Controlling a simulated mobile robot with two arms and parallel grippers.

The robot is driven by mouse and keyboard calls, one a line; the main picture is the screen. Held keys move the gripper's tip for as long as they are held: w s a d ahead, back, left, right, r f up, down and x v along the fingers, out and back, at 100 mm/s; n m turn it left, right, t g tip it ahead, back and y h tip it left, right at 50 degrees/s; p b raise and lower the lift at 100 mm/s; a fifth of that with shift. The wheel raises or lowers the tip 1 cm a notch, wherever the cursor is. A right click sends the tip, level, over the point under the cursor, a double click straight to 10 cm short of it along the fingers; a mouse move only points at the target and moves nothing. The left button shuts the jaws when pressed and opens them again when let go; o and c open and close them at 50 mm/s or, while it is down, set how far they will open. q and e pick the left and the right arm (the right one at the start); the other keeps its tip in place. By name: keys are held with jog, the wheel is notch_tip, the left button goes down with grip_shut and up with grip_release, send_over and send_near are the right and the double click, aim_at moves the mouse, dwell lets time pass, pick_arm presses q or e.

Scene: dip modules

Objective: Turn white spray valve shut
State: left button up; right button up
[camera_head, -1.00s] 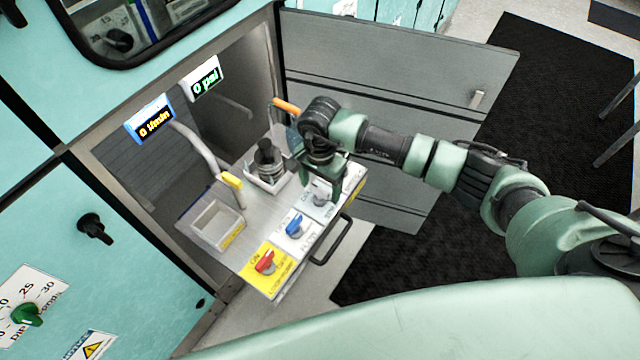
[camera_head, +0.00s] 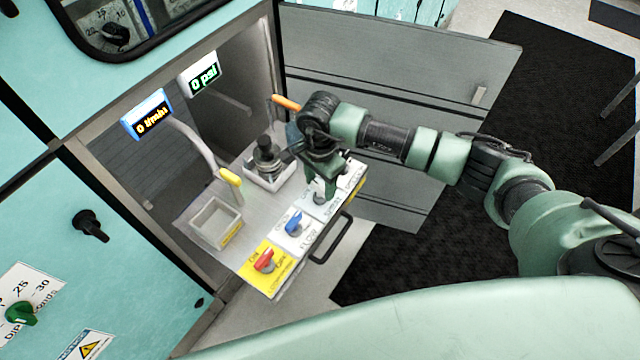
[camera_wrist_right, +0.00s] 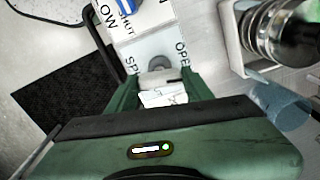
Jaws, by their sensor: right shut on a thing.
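The white spray valve (camera_head: 319,189) sits on its white label plate (camera_head: 318,206) on the drawer panel, mostly hidden by my right gripper in the head view. My right gripper (camera_head: 325,190) reaches down over it and is shut on the valve's handle. In the right wrist view the valve (camera_wrist_right: 156,80) lies between the two green fingers of the gripper (camera_wrist_right: 158,90), with a grey round base beyond it. The label shows "OPEN" on one side. My left gripper is out of view.
A blue valve (camera_head: 294,224) and a red valve (camera_head: 264,261) sit beside it on the panel. Behind are a black-and-steel fitting (camera_head: 266,155) in a white tray, an empty tray (camera_head: 234,211), a yellow-handled hose (camera_head: 230,177) and an orange handle (camera_head: 286,103). A black drawer handle (camera_head: 333,240) projects in front.

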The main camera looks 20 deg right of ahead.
jog(key=m+b, duration=0.1)
jog(key=m, duration=0.2)
jog(key=shift+m+b, duration=0.35)
jog(key=shift+m, duration=0.05)
jog(key=m+b, duration=0.1)
jog(key=m, duration=0.3)
jog(key=shift+m+b, duration=0.3)
jog(key=shift+b, duration=0.1)
jog(key=m+b, duration=0.1)
jog(key=m, duration=0.2)
jog(key=shift+m+b, duration=0.4)
jog(key=shift+m, duration=1.6)
jog(key=shift+r, duration=0.1)
jog(key=shift+w, duration=0.1)
jog(key=o, duration=1.4)
